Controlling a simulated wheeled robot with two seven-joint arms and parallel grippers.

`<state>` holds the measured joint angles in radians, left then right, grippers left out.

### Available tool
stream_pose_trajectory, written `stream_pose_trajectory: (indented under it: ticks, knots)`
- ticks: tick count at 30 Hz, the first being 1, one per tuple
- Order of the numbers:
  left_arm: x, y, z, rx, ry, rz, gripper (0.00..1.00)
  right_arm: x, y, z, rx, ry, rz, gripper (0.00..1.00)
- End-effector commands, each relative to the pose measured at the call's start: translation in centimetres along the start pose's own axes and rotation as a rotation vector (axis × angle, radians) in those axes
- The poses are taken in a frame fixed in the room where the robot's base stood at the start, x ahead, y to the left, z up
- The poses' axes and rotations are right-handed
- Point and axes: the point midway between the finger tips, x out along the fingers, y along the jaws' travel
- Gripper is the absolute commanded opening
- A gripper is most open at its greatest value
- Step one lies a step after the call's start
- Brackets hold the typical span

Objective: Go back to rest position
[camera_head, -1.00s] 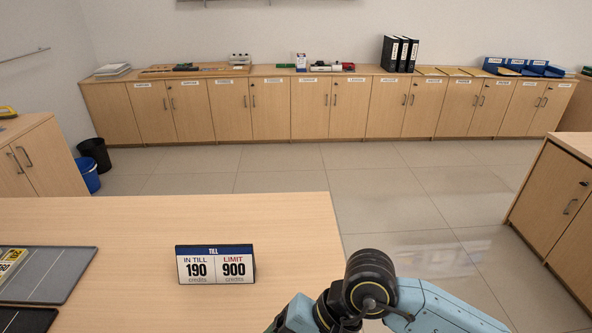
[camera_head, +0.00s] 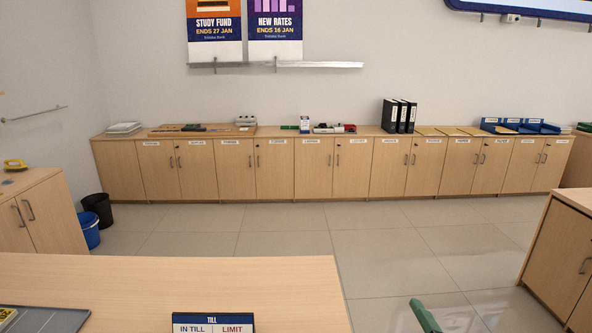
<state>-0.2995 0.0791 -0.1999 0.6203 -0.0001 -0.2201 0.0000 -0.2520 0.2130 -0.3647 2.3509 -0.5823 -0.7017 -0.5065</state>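The till sign (camera_head: 213,323) stands on the wooden counter (camera_head: 200,280) at the bottom of the view. A small green part (camera_head: 425,315), which looks like a piece of my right arm or gripper, pokes up at the bottom edge, right of the counter. Whether its fingers are open cannot be seen. My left gripper is out of view.
A grey mat (camera_head: 50,319) lies at the counter's left front corner. A row of low cabinets (camera_head: 315,170) lines the far wall, with binders (camera_head: 399,115) on top. Another cabinet (camera_head: 565,255) stands at the right. Bins (camera_head: 97,209) stand at the left. The tiled floor between is clear.

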Motion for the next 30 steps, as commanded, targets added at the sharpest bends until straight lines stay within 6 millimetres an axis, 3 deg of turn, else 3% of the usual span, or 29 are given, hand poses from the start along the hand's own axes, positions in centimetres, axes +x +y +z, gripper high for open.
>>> stream_pose_trajectory:
  ticks: [1, 3, 6, 12, 17, 18, 26, 30]
  knots:
    - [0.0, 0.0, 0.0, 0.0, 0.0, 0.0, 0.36, -1.0, -2.0, 2.6, 0.126, -0.109, -0.097, 0.8]
    - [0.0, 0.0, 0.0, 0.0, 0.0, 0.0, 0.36, -2.9, -4.8, 5.6, 0.288, -0.255, -0.22, 0.8]
    - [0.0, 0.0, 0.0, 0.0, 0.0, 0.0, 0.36, -6.0, -8.2, 8.5, 0.478, -0.442, -0.365, 0.8]
    - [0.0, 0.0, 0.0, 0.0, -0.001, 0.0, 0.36, -12.4, -12.9, 11.4, 0.729, -0.743, -0.576, 0.8]
    - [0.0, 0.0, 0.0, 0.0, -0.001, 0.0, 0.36, -17.5, -15.3, 12.3, 0.866, -0.956, -0.709, 0.8]
    - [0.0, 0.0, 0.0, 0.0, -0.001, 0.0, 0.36, -18.0, -16.0, 12.6, 0.882, -0.987, -0.728, 0.8]
    - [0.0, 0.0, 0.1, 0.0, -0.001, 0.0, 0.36, -15.8, -22.4, 15.4, 0.863, -0.999, -0.742, 0.8]
    - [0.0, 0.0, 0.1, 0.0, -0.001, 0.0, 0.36, -15.2, -26.8, 17.5, 0.855, -1.014, -0.757, 0.8]
